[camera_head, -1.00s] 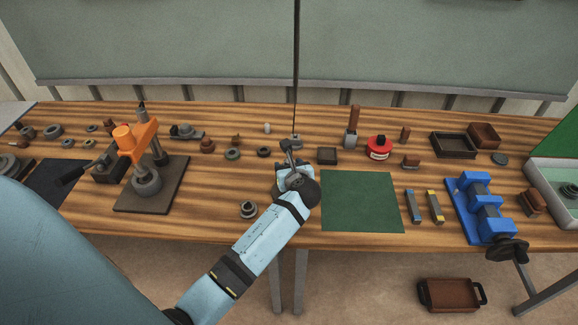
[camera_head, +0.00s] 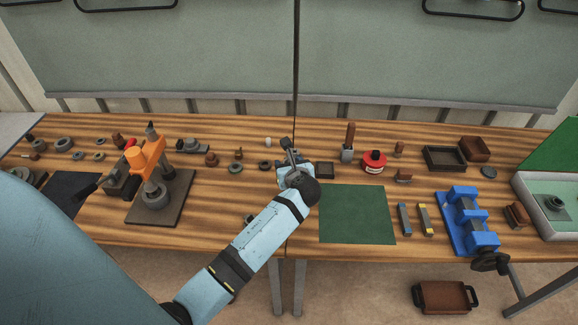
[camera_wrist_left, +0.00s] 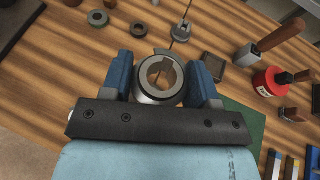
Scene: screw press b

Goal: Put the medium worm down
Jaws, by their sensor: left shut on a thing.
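My left gripper (camera_head: 289,148) is over the middle of the wooden workbench, a little beyond the green mat. In the left wrist view its two blue fingers are shut on a grey metal ring-like piece, which I take to be the medium worm (camera_wrist_left: 160,97). It has a round bore and a notch at its far edge. In the head view the gripper mostly hides it. I cannot tell whether it touches the bench. A small grey piece with a stem (camera_wrist_left: 182,32) stands just beyond it in the wrist view. My right gripper is not in view.
The green mat (camera_head: 357,214) is bare. An orange press (camera_head: 149,158) is at left, a blue vise (camera_head: 470,222) at right. Several small rings lie left of the gripper.

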